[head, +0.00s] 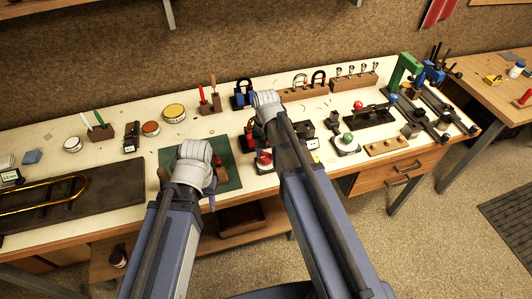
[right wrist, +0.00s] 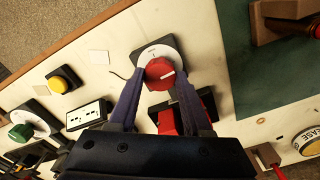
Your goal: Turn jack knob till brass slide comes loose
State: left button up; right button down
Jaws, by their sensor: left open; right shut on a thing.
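A red knob (right wrist: 160,74) with a white mark sits on a round pale dial plate (right wrist: 172,50). The fingers of my right gripper (right wrist: 160,68) are shut on it from both sides. The red knob also shows in the head view (head: 264,157), beside my right arm. My left gripper (head: 208,187) is open over the green mat (head: 230,181), its fingers mostly hidden by its own wrist. A red object (head: 218,165) shows beside it, partly covered. A curved brass tube (head: 80,182) lies on the dark mat at the far left; I cannot tell whether it is the task's slide.
A green knob (head: 347,138) stands right of the red one. A yellow button (right wrist: 57,85) and a white display box (right wrist: 88,115) sit near it. Padlocks (head: 244,94), tins (head: 174,111) and small stands line the back.

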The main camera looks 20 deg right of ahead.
aim_at(266, 156)
jog(key=shift+m, duration=2.2)
jog(key=shift+c, duration=1.7)
grip_release()
notch_tip(266, 156, up, 8)
jog(key=p, duration=0.8)
jog(key=shift+f, duration=0.1)
